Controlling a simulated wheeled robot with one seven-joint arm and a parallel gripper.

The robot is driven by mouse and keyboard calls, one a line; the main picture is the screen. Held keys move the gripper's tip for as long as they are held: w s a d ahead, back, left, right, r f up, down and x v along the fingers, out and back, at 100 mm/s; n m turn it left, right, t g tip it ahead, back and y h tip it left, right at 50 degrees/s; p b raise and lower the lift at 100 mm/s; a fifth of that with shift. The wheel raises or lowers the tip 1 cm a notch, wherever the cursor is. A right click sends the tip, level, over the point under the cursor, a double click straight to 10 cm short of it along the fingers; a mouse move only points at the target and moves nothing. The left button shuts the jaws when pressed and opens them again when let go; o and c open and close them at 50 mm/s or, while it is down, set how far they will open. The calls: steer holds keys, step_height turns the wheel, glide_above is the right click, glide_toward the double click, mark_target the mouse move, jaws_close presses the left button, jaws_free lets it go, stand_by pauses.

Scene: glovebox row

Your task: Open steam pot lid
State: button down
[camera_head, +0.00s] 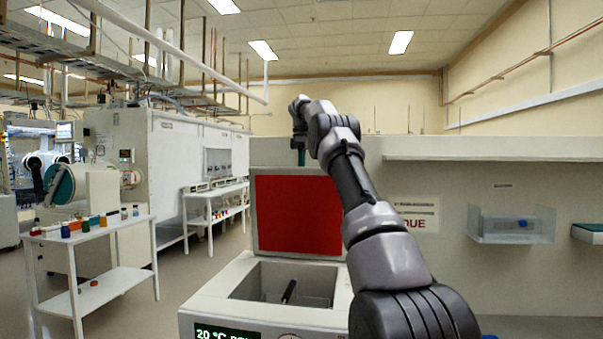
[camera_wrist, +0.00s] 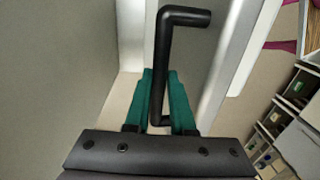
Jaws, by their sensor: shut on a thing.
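The steam pot (camera_head: 207,302) stands low in the middle of the head view, with its basin uncovered. Its lid (camera_head: 298,215) stands upright behind the basin, its red inner face toward me. In the wrist view my gripper (camera_wrist: 160,78) is shut on a black bar handle (camera_wrist: 164,50), with one finger on each side. The far side of the lid is hidden in the head view.
A dark stick-like thing (camera_head: 288,291) leans in the basin. A display on the pot's front (camera_head: 227,334) reads 20 °C. A white side table (camera_head: 95,235) with small coloured bottles stands left, with open floor between.

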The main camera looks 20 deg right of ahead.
steer(key=shift+f, duration=0.1)
steer(key=c, duration=0.8)
jaws_free()
steer(key=shift+o, duration=0.2)
steer(key=shift+s+a, duration=0.1)
